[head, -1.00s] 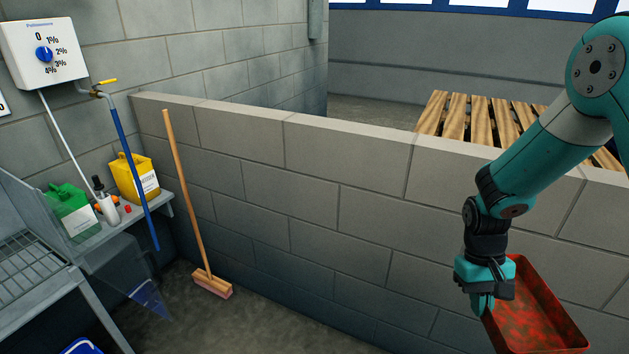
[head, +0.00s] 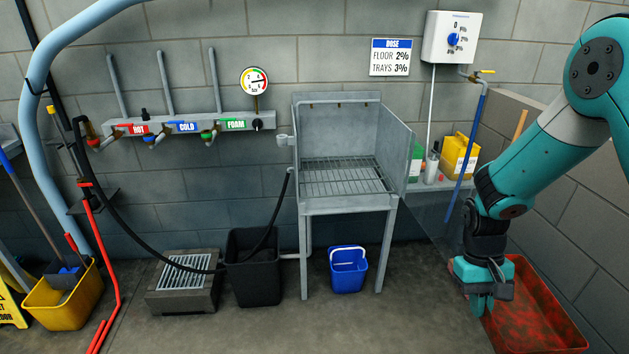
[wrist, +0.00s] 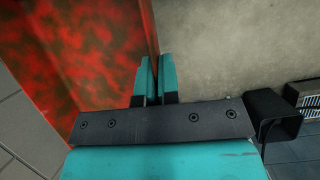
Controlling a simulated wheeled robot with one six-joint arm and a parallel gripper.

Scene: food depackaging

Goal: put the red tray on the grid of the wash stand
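The red tray (head: 535,318) hangs at the lower right of the head view, its floor blotched with dark stains. My gripper (head: 481,303) is shut on the tray's left rim. In the wrist view the two teal fingers of my gripper (wrist: 155,80) close on the rim of the red tray (wrist: 75,50). The wash stand (head: 346,205) stands against the back wall, left of my gripper and apart from it. Its grid (head: 345,177) is bare, with metal walls at the back and sides and an open front.
A blue bucket (head: 348,270) stands under the wash stand and a black bin (head: 253,265) left of it. A shelf with a yellow canister (head: 459,156) is right of the stand. A black hose hangs at left. Floor before the stand is clear.

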